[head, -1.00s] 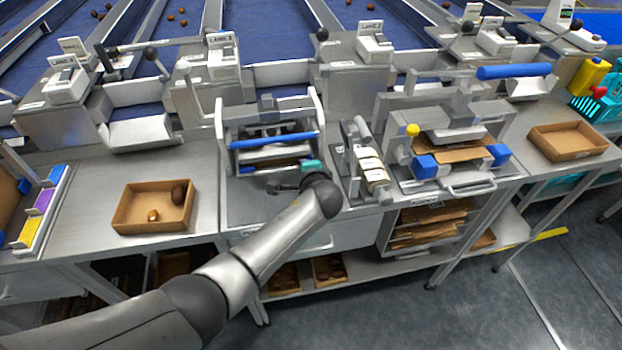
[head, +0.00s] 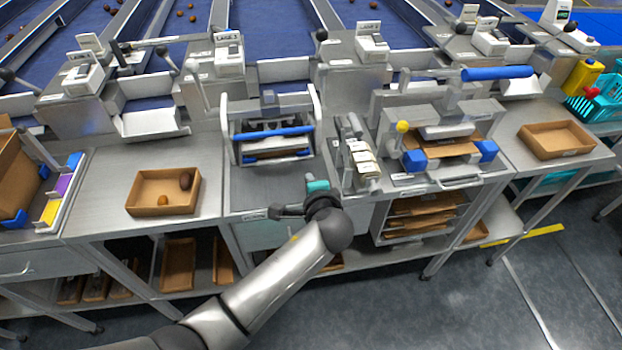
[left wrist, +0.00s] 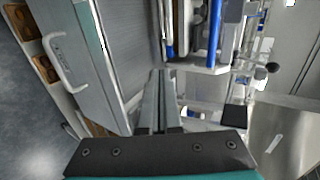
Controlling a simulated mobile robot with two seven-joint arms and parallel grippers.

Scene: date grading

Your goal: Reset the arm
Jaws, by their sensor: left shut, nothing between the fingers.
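My left arm comes in from the lower left of the head view. Its gripper (head: 290,211) is at the front edge of the middle bench, in front of the blue-handled press (head: 272,146). In the left wrist view the two fingers (left wrist: 158,100) lie together, shut with nothing between them. The press with its blue bar also shows at the top of the left wrist view (left wrist: 214,35). My right gripper is in neither view.
A cardboard tray (head: 135,208) with two dates sits on the left bench. A label roll unit (head: 360,160) and a second press with blue blocks (head: 414,160) stand to the right. An empty tray (head: 557,152) lies far right. Shelves with trays (head: 178,265) are below.

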